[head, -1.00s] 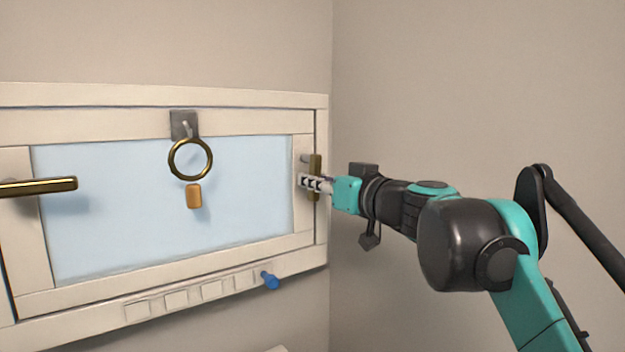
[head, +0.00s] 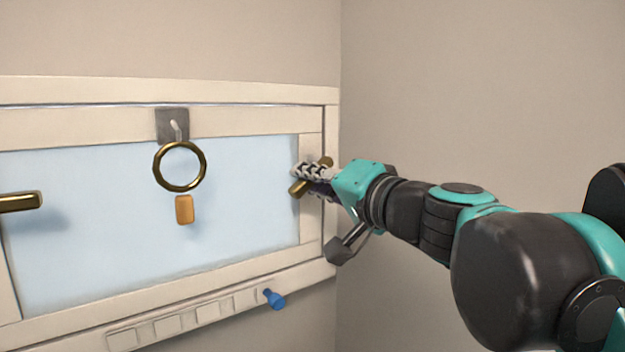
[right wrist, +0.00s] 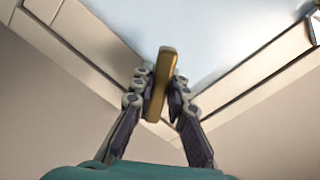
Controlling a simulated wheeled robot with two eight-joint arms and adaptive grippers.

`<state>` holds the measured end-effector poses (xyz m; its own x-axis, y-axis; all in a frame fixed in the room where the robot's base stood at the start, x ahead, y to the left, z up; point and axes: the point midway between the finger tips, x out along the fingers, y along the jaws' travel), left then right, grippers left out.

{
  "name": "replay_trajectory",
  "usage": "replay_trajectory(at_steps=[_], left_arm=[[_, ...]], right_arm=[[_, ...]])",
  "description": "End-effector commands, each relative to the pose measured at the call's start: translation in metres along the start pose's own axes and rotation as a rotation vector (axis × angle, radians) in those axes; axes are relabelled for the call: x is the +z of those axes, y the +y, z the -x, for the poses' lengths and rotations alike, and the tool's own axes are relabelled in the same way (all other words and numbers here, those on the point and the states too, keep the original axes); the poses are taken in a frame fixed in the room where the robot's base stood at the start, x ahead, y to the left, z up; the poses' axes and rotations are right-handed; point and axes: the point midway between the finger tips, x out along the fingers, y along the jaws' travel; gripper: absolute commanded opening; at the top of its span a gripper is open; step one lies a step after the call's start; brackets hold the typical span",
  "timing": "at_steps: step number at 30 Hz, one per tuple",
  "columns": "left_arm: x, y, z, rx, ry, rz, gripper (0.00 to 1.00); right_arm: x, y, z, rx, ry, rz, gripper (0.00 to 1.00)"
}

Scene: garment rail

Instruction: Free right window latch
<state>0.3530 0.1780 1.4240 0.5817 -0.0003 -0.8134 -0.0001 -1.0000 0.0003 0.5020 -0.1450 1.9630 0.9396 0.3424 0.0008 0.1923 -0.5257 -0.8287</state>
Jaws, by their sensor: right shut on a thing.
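The right window latch (head: 299,188) is a brass bar on the right side of the window frame. It sits at a slant, its lower end pointing left in the head view. My right gripper (head: 314,171) is shut on it and covers its middle. In the right wrist view the brass latch (right wrist: 161,75) stands between the two fingers (right wrist: 158,90), which touch or nearly touch it on both sides. The left latch (head: 20,202) is a brass bar lying level at the left edge. My left gripper is not in view.
A brass ring (head: 180,167) hangs from a hook on a grey plate (head: 172,126) at the top frame, with an orange tag (head: 184,210) below it. A blue knob (head: 274,299) sticks out of the lower sill. The right wall (head: 480,80) is bare.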

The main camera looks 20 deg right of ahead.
Motion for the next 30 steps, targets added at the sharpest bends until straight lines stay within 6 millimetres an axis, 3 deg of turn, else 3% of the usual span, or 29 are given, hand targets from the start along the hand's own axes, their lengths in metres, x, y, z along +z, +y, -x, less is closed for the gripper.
replay_trajectory(at_steps=[15,30], left_arm=[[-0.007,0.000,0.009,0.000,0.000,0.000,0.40],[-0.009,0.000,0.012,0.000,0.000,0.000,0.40]], right_arm=[[-0.004,-0.017,0.000,-0.001,0.000,-0.435,0.00],[-0.007,-0.022,0.000,-0.001,0.000,-0.605,0.00]])
